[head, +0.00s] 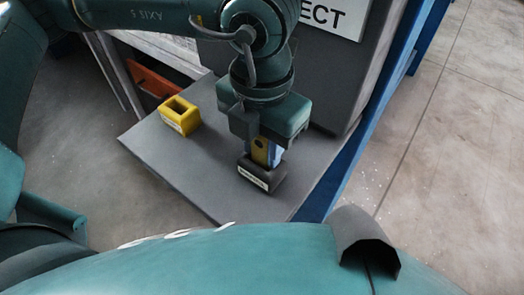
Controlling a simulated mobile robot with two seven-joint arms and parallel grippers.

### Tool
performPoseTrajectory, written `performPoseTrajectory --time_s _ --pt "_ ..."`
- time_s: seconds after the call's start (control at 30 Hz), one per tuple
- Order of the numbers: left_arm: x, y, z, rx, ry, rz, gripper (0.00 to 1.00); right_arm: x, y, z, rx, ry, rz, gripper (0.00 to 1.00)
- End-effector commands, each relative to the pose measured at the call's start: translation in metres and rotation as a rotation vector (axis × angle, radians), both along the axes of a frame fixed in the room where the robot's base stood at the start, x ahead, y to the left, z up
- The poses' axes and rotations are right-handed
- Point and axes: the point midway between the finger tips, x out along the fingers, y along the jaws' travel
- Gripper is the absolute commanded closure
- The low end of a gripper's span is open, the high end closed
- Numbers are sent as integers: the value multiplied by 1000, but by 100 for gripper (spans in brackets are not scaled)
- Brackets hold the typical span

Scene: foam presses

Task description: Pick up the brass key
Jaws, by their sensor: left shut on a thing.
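My left gripper (264,146) points down above the grey shelf, shut on the brass key (260,150). Only a small yellow-brass part of the key shows, beside blue at the fingertips; the rest is hidden by the gripper. Directly below is a dark block-shaped holder (262,176) with a pale label on its front. The key's lower end meets the holder's top; I cannot tell how deep it sits in it. My right gripper is not in view.
A yellow block (180,115) with a square opening stands on the grey shelf (215,180), left of the holder. A grey cabinet (340,75) with a white sign rises behind and right. Blue framing (345,172) edges the shelf's right side. The shelf's front left is clear.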

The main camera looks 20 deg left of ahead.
Motion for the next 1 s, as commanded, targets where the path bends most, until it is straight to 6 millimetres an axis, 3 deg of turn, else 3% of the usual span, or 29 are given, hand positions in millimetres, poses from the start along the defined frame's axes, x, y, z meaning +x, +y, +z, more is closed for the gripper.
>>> performPoseTrajectory --time_s 0.17,0.57,0.77,1.0 --pt "0 0 0 0 -1 0 96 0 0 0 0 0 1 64" --pt "1 0 10 -1 -2 1 96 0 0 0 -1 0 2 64" --pt "1 -1 38 -2 -5 1 96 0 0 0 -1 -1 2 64" --pt "1 -1 88 -2 -5 1 96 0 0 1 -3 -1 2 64"
